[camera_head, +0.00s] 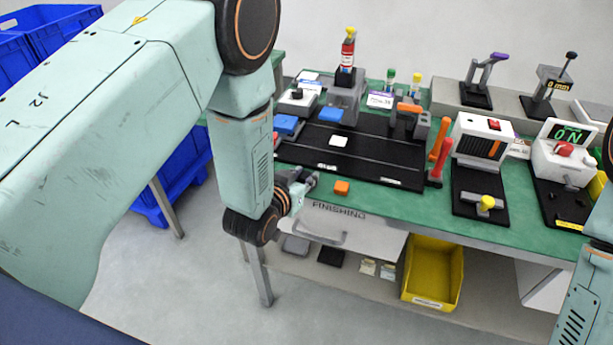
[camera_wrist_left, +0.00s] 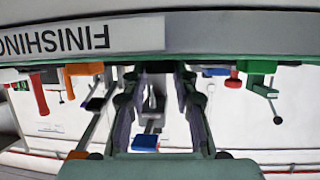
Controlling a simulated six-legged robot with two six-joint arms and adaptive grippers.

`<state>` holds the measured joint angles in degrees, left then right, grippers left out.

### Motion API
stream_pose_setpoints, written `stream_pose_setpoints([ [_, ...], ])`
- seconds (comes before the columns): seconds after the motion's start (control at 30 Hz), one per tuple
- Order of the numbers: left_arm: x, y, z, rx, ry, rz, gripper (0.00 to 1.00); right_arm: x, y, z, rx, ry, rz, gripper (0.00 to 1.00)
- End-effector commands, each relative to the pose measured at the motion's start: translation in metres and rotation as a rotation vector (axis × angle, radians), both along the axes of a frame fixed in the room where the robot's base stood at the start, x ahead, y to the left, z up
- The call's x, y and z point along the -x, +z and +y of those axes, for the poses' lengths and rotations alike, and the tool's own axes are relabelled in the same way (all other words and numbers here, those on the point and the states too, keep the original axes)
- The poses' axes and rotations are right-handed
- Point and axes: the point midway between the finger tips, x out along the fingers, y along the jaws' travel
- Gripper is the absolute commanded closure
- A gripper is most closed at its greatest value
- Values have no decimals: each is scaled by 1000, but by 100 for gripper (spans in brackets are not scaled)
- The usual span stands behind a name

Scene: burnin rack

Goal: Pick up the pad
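Several flat pieces could be the pad, and I cannot tell which one is meant. A small white flat piece (camera_head: 338,141) lies on the black mat. Two blue blocks (camera_head: 286,124) (camera_head: 330,115) sit at the mat's left and back. A small orange block (camera_head: 341,187) lies near the bench's front edge. My left gripper (camera_head: 305,183) is at that front edge, left of the orange block. In the left wrist view its two fingers (camera_wrist_left: 160,85) are spread, with nothing seen held between them. My right gripper is out of view.
The green bench (camera_head: 408,203) has a drawer front marked FINISHING (camera_head: 365,238) below its edge. A yellow bin (camera_head: 433,272) and flat grey and black pieces (camera_head: 330,257) are on the lower shelf.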

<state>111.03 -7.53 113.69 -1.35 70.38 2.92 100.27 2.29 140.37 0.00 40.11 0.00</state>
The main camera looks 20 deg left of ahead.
Motion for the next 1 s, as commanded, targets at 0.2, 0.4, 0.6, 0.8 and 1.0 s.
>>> stream_pose_setpoints([
  [0.2, 0, 0, 0, -1, 1, 1, 83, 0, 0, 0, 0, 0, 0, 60],
  [0.4, 0, 3, 1, 0, 2, 2, 83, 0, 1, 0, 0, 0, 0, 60],
  [0.6, 0, 38, 0, -1, 1, -3, 83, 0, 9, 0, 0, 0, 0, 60],
  [0.8, 0, 76, 0, -2, 0, -2, 83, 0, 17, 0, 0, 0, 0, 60],
  [1.0, 0, 100, 1, 0, 4, -1, 83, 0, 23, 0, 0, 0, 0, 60],
])
